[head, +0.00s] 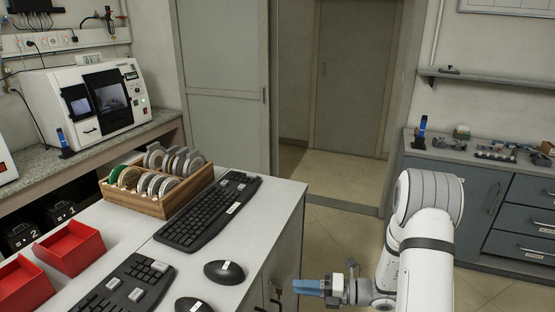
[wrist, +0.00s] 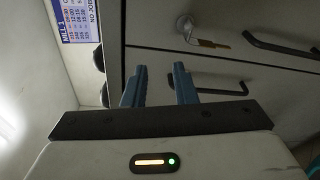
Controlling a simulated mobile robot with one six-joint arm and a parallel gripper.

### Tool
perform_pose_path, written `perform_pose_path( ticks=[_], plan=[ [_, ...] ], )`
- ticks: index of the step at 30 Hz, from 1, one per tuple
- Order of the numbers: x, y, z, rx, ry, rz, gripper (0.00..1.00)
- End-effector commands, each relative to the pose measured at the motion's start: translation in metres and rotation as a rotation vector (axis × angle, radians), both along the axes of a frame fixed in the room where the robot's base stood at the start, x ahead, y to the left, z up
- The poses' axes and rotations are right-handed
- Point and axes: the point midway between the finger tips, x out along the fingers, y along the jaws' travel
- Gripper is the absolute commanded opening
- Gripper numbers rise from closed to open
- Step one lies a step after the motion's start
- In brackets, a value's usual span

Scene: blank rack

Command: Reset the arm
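My gripper (head: 308,287) is at the lower middle of the head view, beside the right side of the white bench, with its blue fingers pointing left. In the wrist view my gripper (wrist: 160,85) shows two blue fingers standing apart, with nothing between them. My white arm is at the right of the head view, bent down to the gripper.
The white bench (head: 285,205) holds a wooden rack (head: 150,207) of discs, keyboards, mice and red bins (head: 70,247). A grey cabinet (head: 480,190) stands right. Cabinet handles (wrist: 275,45) show beyond the fingers. Floor (head: 335,180) is clear toward the doorway.

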Motion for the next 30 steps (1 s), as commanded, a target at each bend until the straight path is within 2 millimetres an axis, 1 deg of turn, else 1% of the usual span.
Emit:
perform_pose_path(
  ticks=[1, 3, 8, 13, 17, 21, 26, 30],
  plan=[
    [-0.009, 0.007, 0.019, -0.058, -0.096, 0.072, 0.25],
    [-0.025, 0.015, 0.037, -0.139, -0.233, 0.179, 0.25],
    [-0.065, 0.024, 0.071, -0.308, -0.549, 0.43, 0.25],
    [-0.105, 0.021, 0.098, -0.467, -0.895, 0.711, 0.25],
    [-0.133, 0.012, 0.115, -0.572, -1.157, 0.941, 0.25],
    [-0.157, -0.003, 0.131, -0.67, -1.434, 1.205, 0.25],
    [-0.179, -0.024, 0.15, -0.762, -1.728, 1.537, 0.25],
    [-0.192, -0.044, 0.168, -0.82, -1.946, 1.849, 0.25]
  ],
)
